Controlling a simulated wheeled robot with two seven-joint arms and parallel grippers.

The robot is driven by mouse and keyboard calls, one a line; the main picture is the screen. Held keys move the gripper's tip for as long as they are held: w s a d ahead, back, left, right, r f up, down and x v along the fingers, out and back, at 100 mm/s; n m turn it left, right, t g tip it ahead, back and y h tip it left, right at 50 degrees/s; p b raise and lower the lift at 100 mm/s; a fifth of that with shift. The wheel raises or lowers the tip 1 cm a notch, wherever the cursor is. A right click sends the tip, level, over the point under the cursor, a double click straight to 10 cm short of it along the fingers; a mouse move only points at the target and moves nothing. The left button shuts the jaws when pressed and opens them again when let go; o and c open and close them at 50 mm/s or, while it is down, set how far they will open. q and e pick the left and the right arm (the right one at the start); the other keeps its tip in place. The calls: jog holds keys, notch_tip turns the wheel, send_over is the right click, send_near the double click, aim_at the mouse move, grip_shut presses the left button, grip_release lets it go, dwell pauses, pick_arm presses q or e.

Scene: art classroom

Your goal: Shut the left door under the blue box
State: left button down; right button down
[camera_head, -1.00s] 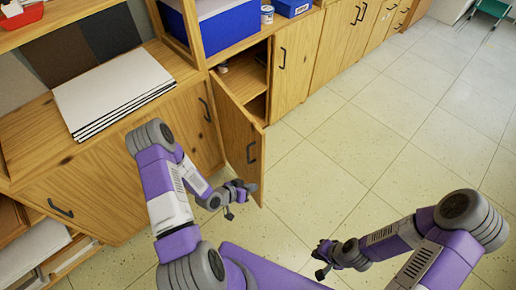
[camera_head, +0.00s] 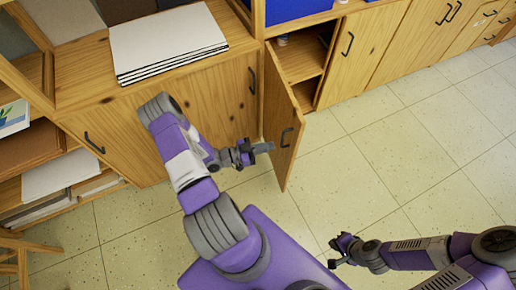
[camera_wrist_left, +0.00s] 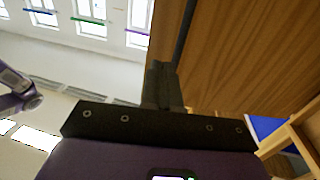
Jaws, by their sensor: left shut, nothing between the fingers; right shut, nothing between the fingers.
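The left door (camera_head: 281,112) is a wooden cabinet door below the blue box (camera_head: 295,8). It stands open, swung out from the cabinet, with its dark handle (camera_head: 287,137) on the outer face. My left gripper (camera_head: 268,147) is shut and empty, at the left of the door's outer face near the handle. In the left wrist view its fingers (camera_wrist_left: 163,86) overlap the door's wood (camera_wrist_left: 240,50); I cannot tell whether they touch it. The blue box also shows in that view (camera_wrist_left: 268,127). My right gripper (camera_head: 334,255) is shut and empty over the floor.
Shelves (camera_head: 300,62) show in the open compartment. A closed door (camera_head: 352,55) is to its right, and a closed cabinet front (camera_head: 205,100) to its left. A stack of white boards (camera_head: 168,38) lies on the cabinet top. The floor (camera_head: 420,130) on the right is clear.

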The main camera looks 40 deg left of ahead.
aim_at(294, 140)
pick_arm(q)
jog(key=b+x, duration=0.1)
jog(key=x, duration=0.6)
jog(key=shift+w+d, duration=0.2)
jog(key=shift+w, duration=0.1)
